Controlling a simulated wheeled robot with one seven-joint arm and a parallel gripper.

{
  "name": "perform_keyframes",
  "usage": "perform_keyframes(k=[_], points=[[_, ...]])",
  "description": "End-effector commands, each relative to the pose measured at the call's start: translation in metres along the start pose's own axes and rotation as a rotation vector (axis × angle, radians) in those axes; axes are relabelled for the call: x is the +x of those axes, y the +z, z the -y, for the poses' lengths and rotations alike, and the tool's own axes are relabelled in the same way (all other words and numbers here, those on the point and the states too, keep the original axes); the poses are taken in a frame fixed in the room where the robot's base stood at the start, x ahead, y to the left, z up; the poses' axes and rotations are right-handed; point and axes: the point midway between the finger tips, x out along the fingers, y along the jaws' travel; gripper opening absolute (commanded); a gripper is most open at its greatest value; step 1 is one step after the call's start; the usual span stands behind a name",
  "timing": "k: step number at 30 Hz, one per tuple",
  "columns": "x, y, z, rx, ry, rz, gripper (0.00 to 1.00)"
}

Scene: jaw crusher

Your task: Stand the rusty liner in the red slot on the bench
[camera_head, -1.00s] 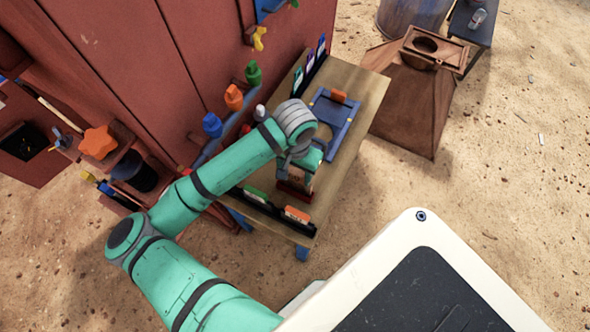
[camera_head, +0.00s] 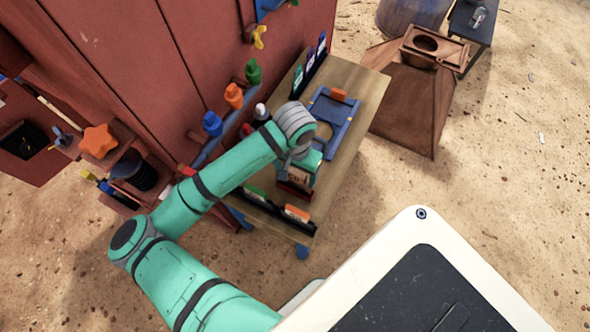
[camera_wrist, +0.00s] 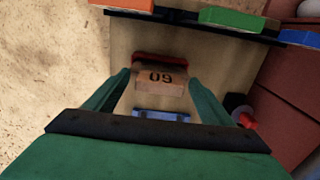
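The rusty liner (camera_wrist: 160,80) is a brownish block marked 09 in the wrist view. The red slot (camera_wrist: 166,58) shows as a red strip along the liner's far edge; whether the liner is fully seated is hidden. In the head view my gripper (camera_head: 304,164) is low over the near part of the bench (camera_head: 355,130), with the liner (camera_head: 299,176) under it, at the red slot (camera_head: 292,189).
A rack with green and orange blocks (camera_head: 296,213) stands close to the slot, along the bench's near edge. A blue frame (camera_head: 347,112) with an orange tag lies on the far part. The red machine wall (camera_head: 190,70) rises on the left.

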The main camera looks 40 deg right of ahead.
Motion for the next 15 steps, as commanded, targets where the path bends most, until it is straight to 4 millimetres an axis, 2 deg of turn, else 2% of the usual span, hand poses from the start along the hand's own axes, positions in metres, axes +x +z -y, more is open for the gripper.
perform_keyframes(k=[4, 7, 15], points=[[-0.004, 0.0, 0.0, 0.0, 0.001, -0.001, 0.76], [-0.015, -0.001, 0.0, 0.0, -0.001, -0.001, 0.76], [-0.065, -0.001, 0.0, 0.003, -0.001, -0.003, 0.76]])
